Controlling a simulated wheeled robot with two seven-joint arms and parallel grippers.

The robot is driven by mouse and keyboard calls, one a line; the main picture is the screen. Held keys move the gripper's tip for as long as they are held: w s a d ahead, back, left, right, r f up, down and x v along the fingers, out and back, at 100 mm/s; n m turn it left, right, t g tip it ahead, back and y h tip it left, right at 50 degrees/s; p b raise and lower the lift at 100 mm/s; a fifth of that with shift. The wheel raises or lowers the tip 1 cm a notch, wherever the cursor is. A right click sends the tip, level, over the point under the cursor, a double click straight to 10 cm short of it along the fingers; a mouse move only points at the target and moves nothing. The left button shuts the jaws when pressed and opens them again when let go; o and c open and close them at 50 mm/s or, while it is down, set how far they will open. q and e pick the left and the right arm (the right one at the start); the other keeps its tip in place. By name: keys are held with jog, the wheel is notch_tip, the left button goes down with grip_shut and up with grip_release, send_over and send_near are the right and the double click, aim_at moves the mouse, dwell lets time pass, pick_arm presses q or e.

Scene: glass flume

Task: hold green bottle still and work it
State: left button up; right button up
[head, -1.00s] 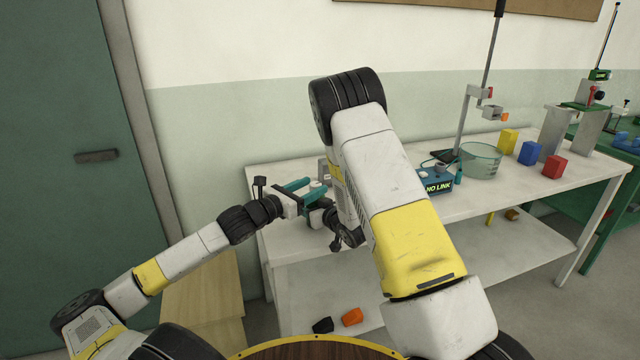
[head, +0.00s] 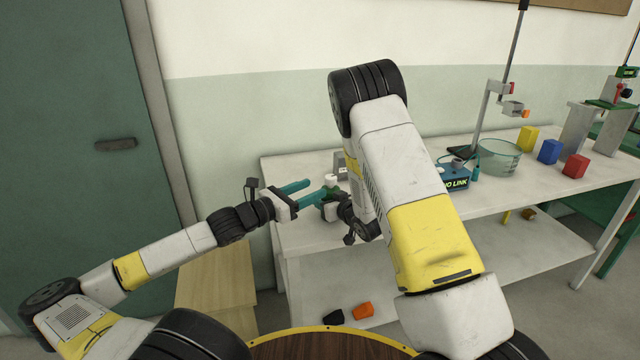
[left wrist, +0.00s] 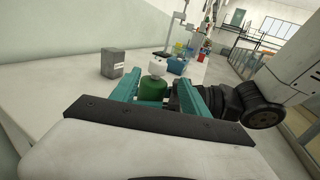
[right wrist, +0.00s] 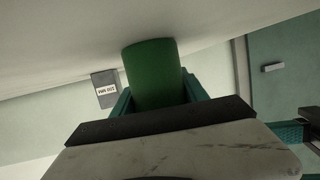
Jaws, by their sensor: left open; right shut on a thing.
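The green bottle (left wrist: 153,89) has a white cap (left wrist: 157,66) and looks upright over the bench top. Its green body fills the middle of the right wrist view (right wrist: 153,75); its cap shows in the head view (head: 330,180). My right gripper (right wrist: 157,92) is shut on the bottle's body; in the head view its forearm partly hides it. My left gripper (head: 318,191) is open, its teal fingers pointing at the bottle near cap height. In the left wrist view the bottle appears between the fingertips; I cannot tell whether they touch it.
The white bench (head: 300,238) lies under both grippers. A grey labelled box (left wrist: 112,63) stands near the bottle. A blue NO LINK box (head: 456,177), a glass bowl (head: 498,158) and yellow, blue and red blocks stand further right. My right arm crosses the middle of the head view.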

aim_at(331, 176)
pick_arm(q)
jog(key=w+a+m+g+h, duration=0.3)
jog(key=a+m+g+h, duration=0.15)
jog(key=a+g, duration=0.2)
jog(key=shift+m+g+y, duration=0.25)
jog(key=shift+m+g, duration=0.2)
jog(key=shift+g, duration=0.1)
jog(key=x, duration=1.2)
jog(key=shift+d+r, duration=0.35)
jog(key=shift+d, duration=0.05)
grip_shut()
